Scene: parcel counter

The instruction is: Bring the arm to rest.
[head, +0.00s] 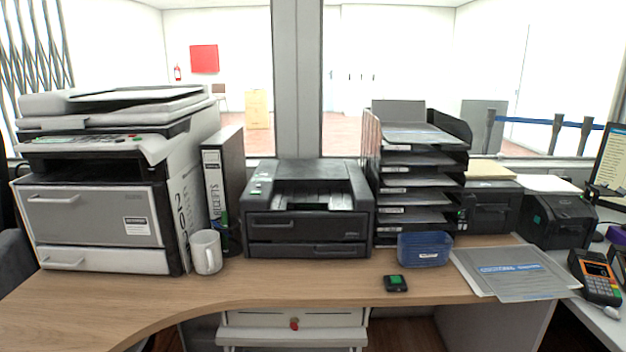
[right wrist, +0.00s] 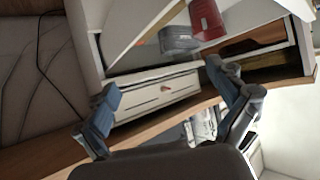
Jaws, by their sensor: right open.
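My right gripper (right wrist: 163,82) shows in the right wrist view. Its two blue-grey fingers are spread wide with nothing between them. Neither gripper shows in the head view, and my left gripper is in no view.
The wooden counter (head: 203,299) bears a large printer (head: 95,215), a white mug (head: 207,252), a small black printer (head: 307,210), a blue container (head: 424,249) and a small black device (head: 395,284). A card terminal (head: 595,277) stands at right. The counter's front left is bare.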

